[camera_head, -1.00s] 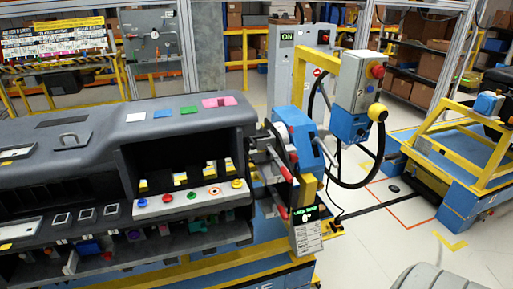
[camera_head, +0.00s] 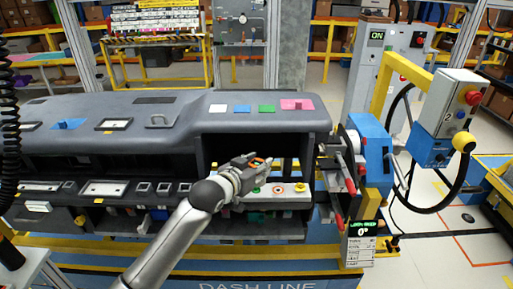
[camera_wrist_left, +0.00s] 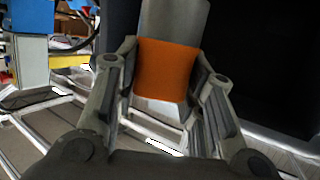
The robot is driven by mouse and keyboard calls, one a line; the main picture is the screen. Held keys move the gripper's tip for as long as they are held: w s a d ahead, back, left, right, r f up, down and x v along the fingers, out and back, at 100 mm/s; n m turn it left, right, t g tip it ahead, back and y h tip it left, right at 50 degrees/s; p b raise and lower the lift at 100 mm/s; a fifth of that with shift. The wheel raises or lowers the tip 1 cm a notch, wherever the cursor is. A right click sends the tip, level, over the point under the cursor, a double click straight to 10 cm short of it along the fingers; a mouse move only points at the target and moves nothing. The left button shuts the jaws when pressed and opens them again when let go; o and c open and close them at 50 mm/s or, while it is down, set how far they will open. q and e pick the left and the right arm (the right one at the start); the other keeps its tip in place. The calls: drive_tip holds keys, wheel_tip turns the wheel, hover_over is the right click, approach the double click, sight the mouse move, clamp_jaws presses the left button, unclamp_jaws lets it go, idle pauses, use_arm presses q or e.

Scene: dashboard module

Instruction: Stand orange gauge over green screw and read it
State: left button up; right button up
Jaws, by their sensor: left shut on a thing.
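My left gripper (camera_head: 254,166) reaches in from the bottom, in front of the dashboard's dark open bay. It is shut on the orange gauge (camera_wrist_left: 166,68), whose orange body sits between the two fingers in the left wrist view. A grey metal part of the gauge extends up past the fingertips there. In the head view only a small orange patch of the gauge (camera_head: 258,160) shows. A small green round piece (camera_head: 256,189) is on the white strip just below the gripper; I cannot tell whether it is the green screw. My right gripper is not in view.
The dashboard (camera_head: 105,118) carries white, blue, green and pink pads on top. The white strip (camera_head: 285,190) with coloured buttons lies in the bay. A blue and grey machine (camera_head: 375,155) with red-tipped handles and a digital display (camera_head: 362,228) stands at the right end.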

use_arm(q)
drive_tip(key=w, duration=0.1)
drive_tip(key=w+r, duration=0.1)
drive_tip(key=w, duration=0.1)
drive_tip(key=shift+w+a+r, duration=0.1)
drive_tip(key=shift+a+r, duration=0.1)
drive_tip(key=shift+r, duration=0.15)
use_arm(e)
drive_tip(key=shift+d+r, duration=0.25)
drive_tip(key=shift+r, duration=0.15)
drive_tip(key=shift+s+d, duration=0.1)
use_arm(q)
drive_tip(key=shift+p, duration=0.3)
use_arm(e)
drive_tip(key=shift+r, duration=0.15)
use_arm(q)
drive_tip(key=shift+f+b, duration=1.05)
drive_tip(key=shift+f, duration=1.5)
drive_tip(key=shift+f+b, duration=0.55)
drive_tip(key=shift+f, duration=0.65)
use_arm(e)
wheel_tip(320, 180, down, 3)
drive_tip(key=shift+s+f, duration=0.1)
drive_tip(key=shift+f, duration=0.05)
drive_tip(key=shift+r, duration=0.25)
